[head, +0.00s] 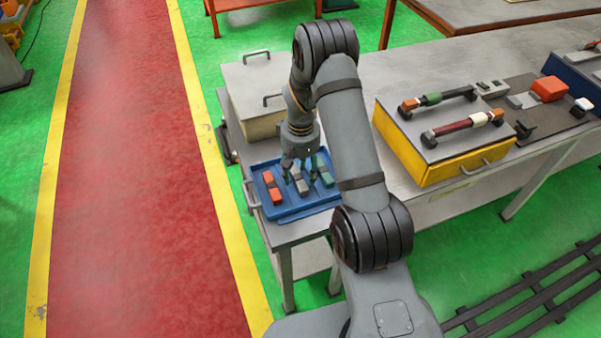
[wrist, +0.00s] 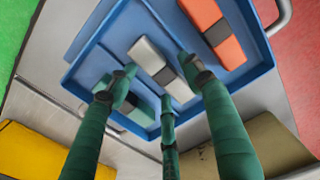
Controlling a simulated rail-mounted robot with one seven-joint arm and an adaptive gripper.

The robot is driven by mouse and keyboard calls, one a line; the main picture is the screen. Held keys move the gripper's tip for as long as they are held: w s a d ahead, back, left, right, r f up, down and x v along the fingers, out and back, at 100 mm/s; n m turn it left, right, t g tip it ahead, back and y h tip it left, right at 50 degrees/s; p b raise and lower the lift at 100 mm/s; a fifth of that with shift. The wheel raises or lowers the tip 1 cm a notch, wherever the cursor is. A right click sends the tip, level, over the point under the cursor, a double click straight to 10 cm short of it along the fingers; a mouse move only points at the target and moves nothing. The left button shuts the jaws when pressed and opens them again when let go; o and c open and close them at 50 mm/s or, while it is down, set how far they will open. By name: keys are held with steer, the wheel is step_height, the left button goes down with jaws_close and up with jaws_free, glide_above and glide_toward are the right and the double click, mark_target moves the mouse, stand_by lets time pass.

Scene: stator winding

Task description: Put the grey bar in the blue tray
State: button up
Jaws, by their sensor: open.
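The grey bar (head: 300,184) lies in the blue tray (head: 302,210), between the orange bar and the green bar. In the wrist view the grey bar (wrist: 150,54) is pale with a dark band across it, lying flat on the tray floor (wrist: 106,44). My gripper (head: 301,168) is above the tray at the grey bar. In the wrist view its three green fingers (wrist: 160,78) are spread, with fingertips on both sides of the bar. I cannot tell whether they touch it. The fingers hide part of the bar's lower end.
An orange bar (head: 272,187) and a green bar (head: 325,178) share the tray. A pale box with handles (head: 262,85) stands behind it. A yellow case (head: 440,165) with tools on top is to the right. The tray sits near the table's left end.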

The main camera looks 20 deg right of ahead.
mark_target(300, 176)
step_height(300, 176, up, 12)
steer(key=shift+r+b, duration=0.2)
steer(key=shift+b, duration=0.2)
stand_by(0.3)
